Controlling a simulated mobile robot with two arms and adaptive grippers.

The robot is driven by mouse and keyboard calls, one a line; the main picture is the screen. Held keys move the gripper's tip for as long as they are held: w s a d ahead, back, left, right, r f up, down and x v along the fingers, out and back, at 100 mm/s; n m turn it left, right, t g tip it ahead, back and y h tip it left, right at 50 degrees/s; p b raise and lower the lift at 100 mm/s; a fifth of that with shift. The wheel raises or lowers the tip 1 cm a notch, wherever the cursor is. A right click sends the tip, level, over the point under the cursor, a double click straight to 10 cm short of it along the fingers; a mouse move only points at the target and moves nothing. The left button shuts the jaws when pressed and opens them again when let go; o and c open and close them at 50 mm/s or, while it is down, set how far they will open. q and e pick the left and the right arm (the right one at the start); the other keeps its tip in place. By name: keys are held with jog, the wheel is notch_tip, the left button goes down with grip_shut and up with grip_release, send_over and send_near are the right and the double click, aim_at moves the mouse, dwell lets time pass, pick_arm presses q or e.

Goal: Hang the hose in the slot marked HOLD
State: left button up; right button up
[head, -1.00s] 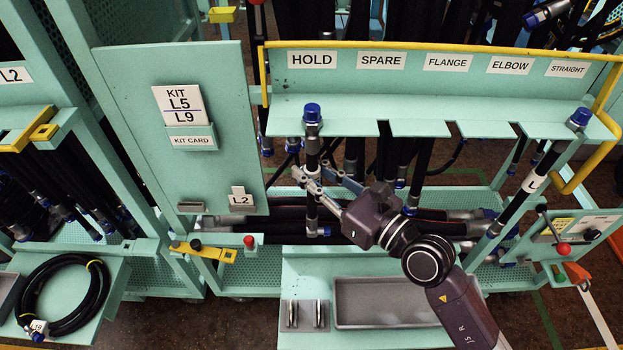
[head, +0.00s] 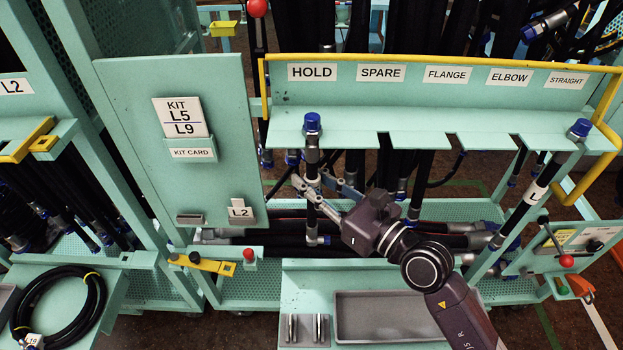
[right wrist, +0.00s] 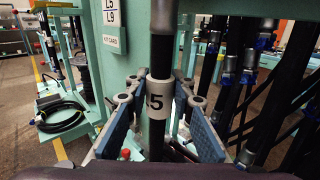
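The hose (head: 312,158) hangs upright below the HOLD label (head: 312,72), at the HOLD place on the green rack's ledge (head: 345,126). Its blue-capped end (head: 312,122) stands above the ledge's front edge and its dark body runs down below. My right gripper (head: 318,184) is around the hose below the ledge. Its two blue-padded fingers (right wrist: 158,108) stand apart on either side, with gaps to the hose. My left gripper is out of view.
Another blue-capped hose (head: 538,190) hangs slanted at the STRAIGHT end. The notches under SPARE, FLANGE and ELBOW look empty. A kit card panel (head: 225,130) stands left of the rack. A grey tray (head: 390,316) lies below, and a coiled hose (head: 92,310) at lower left.

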jog(key=o, duration=0.5)
jog(key=shift+c, duration=0.2)
jog(key=shift+f, duration=0.1)
jog(key=shift+s+d, duration=0.15)
jog(key=v, duration=1.1)
jog(key=shift+s+d, duration=0.2)
